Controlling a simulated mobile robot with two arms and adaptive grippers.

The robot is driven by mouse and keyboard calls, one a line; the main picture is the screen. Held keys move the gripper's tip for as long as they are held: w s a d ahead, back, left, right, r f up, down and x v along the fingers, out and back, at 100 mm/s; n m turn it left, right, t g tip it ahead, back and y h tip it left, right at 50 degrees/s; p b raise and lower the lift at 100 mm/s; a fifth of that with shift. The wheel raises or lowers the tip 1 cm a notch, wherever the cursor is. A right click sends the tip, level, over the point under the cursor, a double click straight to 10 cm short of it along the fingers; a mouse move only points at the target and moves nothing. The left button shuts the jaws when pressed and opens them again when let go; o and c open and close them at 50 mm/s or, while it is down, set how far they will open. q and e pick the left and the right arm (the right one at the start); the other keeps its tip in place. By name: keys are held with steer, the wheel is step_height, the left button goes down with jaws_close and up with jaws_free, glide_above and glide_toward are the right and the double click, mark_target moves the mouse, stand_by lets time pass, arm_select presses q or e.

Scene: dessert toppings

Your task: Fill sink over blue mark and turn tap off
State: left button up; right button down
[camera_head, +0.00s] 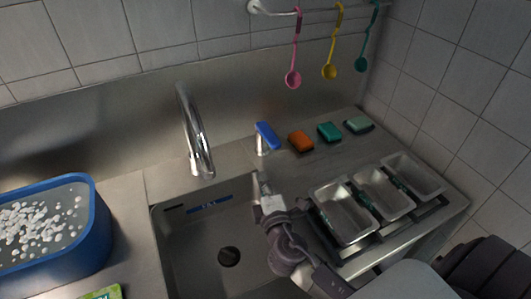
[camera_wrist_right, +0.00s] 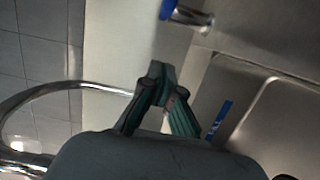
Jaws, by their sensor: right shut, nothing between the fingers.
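The metal sink (camera_head: 180,250) has its bare floor and dark drain (camera_head: 229,257) in view, with no water visible in it. The blue mark (camera_head: 210,205) is on its back wall and also shows in the right wrist view (camera_wrist_right: 219,120). The chrome tap spout (camera_head: 197,140) stands behind the sink; no stream shows under it. The tap's blue handle (camera_head: 267,134) stands right of the spout, and shows at the top of the wrist view (camera_wrist_right: 168,9). My right gripper (camera_head: 268,190) is shut and empty, in front of the handle and apart from it. My left gripper is out of view.
Orange (camera_head: 300,140), teal (camera_head: 329,131) and pale green (camera_head: 358,124) sponges lie right of the handle. Metal trays (camera_head: 343,237) stand at right, close to my right arm. A blue tub (camera_head: 95,235) of water and white pieces is at left. Coloured spoons (camera_head: 293,79) hang above.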

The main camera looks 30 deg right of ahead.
steer(key=p, duration=0.3)
glide_toward(268, 135)
steer(key=w+a, duration=0.5)
steer(key=d, duration=0.2)
steer(key=d+f, duration=0.1)
steer(key=d, duration=0.1)
steer(key=shift+s+d+f+p, duration=0.15)
steer(key=shift+s+d+p, duration=0.05)
steer(key=shift+p, duration=0.2)
